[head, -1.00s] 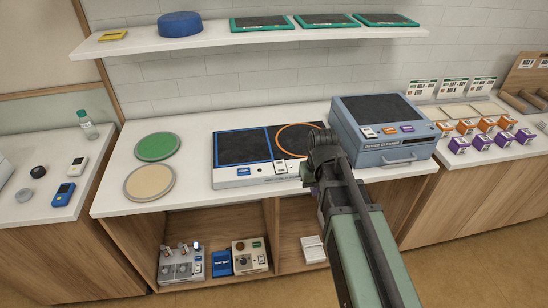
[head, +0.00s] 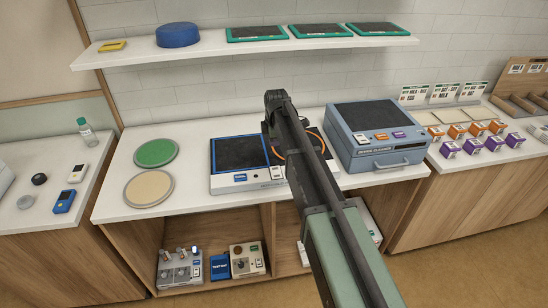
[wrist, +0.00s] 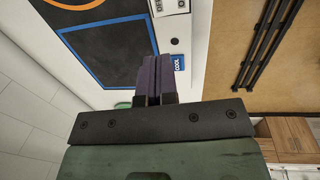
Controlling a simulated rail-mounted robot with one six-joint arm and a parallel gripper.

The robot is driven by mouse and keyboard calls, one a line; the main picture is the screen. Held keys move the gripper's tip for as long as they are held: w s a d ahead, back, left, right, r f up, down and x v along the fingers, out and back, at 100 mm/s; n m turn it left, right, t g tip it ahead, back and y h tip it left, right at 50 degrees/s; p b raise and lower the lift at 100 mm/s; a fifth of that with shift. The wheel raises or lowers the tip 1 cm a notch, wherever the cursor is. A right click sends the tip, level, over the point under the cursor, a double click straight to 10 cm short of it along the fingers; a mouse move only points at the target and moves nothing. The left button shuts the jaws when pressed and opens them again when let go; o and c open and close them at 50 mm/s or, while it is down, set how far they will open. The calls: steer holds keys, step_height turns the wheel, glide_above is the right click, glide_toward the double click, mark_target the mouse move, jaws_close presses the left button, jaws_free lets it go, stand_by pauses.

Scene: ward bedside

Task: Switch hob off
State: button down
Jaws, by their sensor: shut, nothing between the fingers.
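The hob (head: 222,183) is a white slab on the counter with a dark panel outlined in blue on its left and an orange ring on its right. Its front strip has a blue label (head: 240,177) and a pale switch (head: 276,173). My arm hides part of its right side. In the wrist view, my gripper (wrist: 154,60) is shut and empty, its purple fingers over the hob's front strip beside a blue label reading COOL (wrist: 179,63). A pale switch block (wrist: 170,6) shows at the top. I cannot tell whether the fingers touch the hob.
A blue-grey device cleaner (head: 376,135) stands right of the hob. Green (head: 156,152) and beige (head: 148,188) round pads lie to its left. A shelf (head: 120,56) runs above. Small devices sit in the cubby below.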

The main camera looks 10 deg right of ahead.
mark_target(274, 169)
steer(key=f+b, duration=0.4)
steer(key=w+f+b, duration=0.1)
steer(key=f+b, duration=0.3)
steer(key=f, duration=0.1)
steer(key=f+b, duration=0.4)
steer(key=b, duration=0.1)
steer(key=shift+w+f, duration=0.35)
steer(key=shift+f, duration=0.05)
steer(key=shift+r, duration=0.1)
